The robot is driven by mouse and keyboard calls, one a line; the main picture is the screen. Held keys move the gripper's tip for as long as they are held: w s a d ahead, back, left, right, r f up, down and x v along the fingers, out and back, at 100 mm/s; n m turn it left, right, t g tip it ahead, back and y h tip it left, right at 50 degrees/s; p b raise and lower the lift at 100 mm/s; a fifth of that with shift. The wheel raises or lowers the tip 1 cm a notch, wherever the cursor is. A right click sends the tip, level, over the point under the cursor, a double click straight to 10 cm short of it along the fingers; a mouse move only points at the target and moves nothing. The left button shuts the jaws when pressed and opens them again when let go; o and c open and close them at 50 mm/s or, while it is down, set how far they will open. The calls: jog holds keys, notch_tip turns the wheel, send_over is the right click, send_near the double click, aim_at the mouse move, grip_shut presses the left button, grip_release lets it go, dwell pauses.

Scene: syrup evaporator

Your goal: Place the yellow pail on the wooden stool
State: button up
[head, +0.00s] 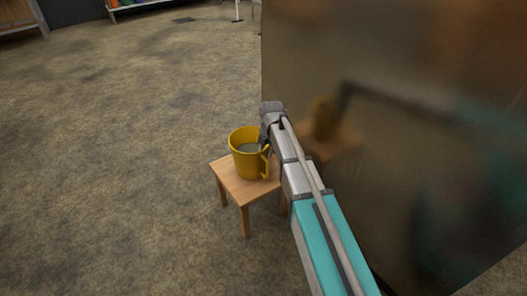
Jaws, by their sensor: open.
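The yellow pail (243,163) stands upright on the wooden stool (230,183), toward the top's back right part. The pail is open at the top, with a greyish inside and a handle on its right side. My gripper (264,140) is at the pail's right rim, near the handle. It is open, but its fingers are small and partly hidden behind my wrist, so I cannot tell whether they touch the pail. My arm hides the right part of the stool.
A large shiny brown metal panel (420,140) rises close to the right of the stool and mirrors my arm and the pail. The carpeted floor (110,150) to the left is clear. A shelf (150,4) with colourful items stands far back.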

notch_tip(320, 180, up, 11)
jog(key=d+p, duration=0.1)
jog(key=p, duration=1)
jog(key=shift+s+r, duration=0.15)
jog(key=shift+s, duration=0.25)
jog(key=shift+d, duration=0.1)
jog(key=s+d+m, duration=0.7)
jog(key=s+m, duration=0.3)
jog(key=m, duration=0.4)
jog(key=s+d+m+h, duration=0.1)
jog(key=s+d+m, duration=0.6)
jog(key=s+m, duration=0.4)
jog(key=m, duration=0.3)
jog(key=shift+s+d+g, duration=0.3)
jog(key=shift+d+g, duration=0.1)
